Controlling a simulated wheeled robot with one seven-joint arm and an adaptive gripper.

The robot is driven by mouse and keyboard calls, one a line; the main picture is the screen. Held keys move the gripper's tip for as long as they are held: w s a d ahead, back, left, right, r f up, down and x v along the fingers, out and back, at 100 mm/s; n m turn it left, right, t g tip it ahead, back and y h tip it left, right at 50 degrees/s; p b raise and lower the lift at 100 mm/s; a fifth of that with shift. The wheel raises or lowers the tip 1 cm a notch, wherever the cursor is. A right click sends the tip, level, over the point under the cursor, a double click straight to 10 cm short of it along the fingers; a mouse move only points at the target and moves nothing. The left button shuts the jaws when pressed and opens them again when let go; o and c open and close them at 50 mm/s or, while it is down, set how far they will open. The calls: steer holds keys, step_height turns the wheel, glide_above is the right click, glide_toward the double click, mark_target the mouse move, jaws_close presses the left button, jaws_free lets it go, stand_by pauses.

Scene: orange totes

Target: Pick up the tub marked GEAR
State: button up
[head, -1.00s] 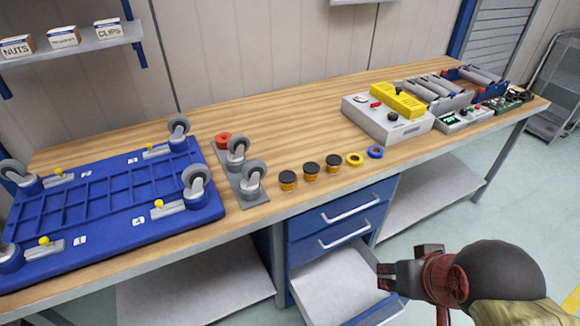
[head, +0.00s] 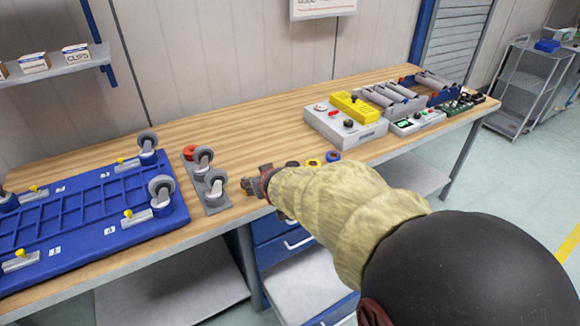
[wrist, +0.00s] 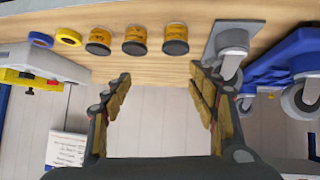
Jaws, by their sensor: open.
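Three small orange tubs with black lids stand in a row on the bench. In the wrist view they appear upside down: a left tub (wrist: 100,40), a middle tub (wrist: 135,38) and a right tub (wrist: 176,38). Their labels are too small to read, so I cannot tell which is marked GEAR. In the head view my arm hides most of them; one black lid (head: 292,163) shows. My gripper (head: 250,186) is at the bench's front edge. In the wrist view my gripper (wrist: 160,82) is open and empty, its fingers pointing towards the middle and right tubs.
A yellow ring (head: 313,162) and a blue ring (head: 333,156) lie beside the tubs. On the other side is a grey plate (head: 213,205) with casters, then a blue caster base (head: 85,215). A grey control box (head: 345,128) stands farther right. The bench behind is clear.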

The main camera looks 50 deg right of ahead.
steer(key=d+f+t+h+p, duration=0.1)
steer(key=d+f, duration=0.2)
steer(key=d, duration=0.5)
steer(key=m+t+p, duration=0.1)
steer(key=m+p, duration=0.1)
glide_toward(293, 165)
steer(key=shift+w+d+f+h, duration=0.1)
steer(key=shift+w+f+h, duration=0.1)
steer(key=shift+w+f, duration=0.3)
steer(key=shift+w+d+f+h, duration=0.2)
steer(key=shift+w+f, duration=0.15)
steer(key=shift+f, duration=0.35)
steer(key=shift+b+x, duration=0.7)
steer(key=shift+x, duration=0.55)
steer(key=shift+t, duration=0.3)
steer(key=b+x, duration=0.1)
steer(key=x, duration=0.4)
steer(key=shift+b, duration=0.35)
steer(key=shift+c, duration=1.1)
steer(key=c, duration=1)
steer(key=shift+r, duration=0.1)
